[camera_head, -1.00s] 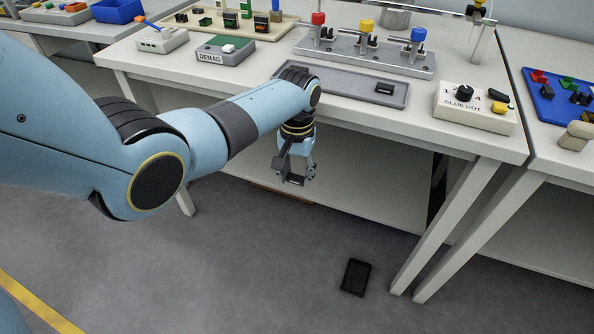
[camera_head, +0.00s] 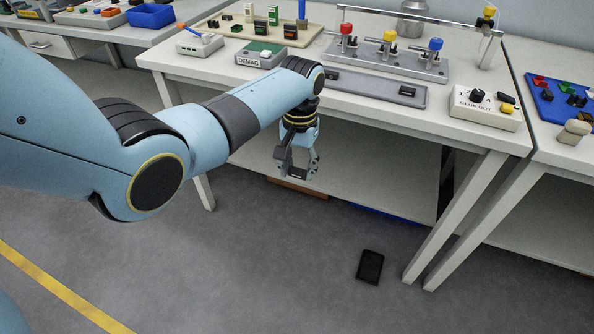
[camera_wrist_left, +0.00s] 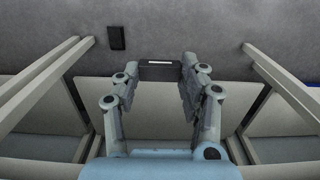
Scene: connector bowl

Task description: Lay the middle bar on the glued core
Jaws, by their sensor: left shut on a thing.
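My left gripper (camera_head: 298,168) hangs fingers down in front of the near table edge, below the tabletop. In the left wrist view its fingers (camera_wrist_left: 160,78) are shut on a small dark bar (camera_wrist_left: 160,72) with a pale strip along it. Which bar this is, I cannot tell for sure. A long grey tray (camera_head: 365,86) lies near the table's front edge. A small dark piece (camera_head: 407,91), perhaps the core, sits at its right end; I cannot make out any glue. My forearm and wrist partly cover the tray's left end. My right gripper is not in view.
A grey fixture (camera_head: 395,64) with red, yellow and blue knobs stands behind the tray. A glue dot box (camera_head: 485,107) is at the right and a DEMAG box (camera_head: 261,55) at the left. A flat black object (camera_head: 370,266) lies on the floor. Table legs flank my gripper.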

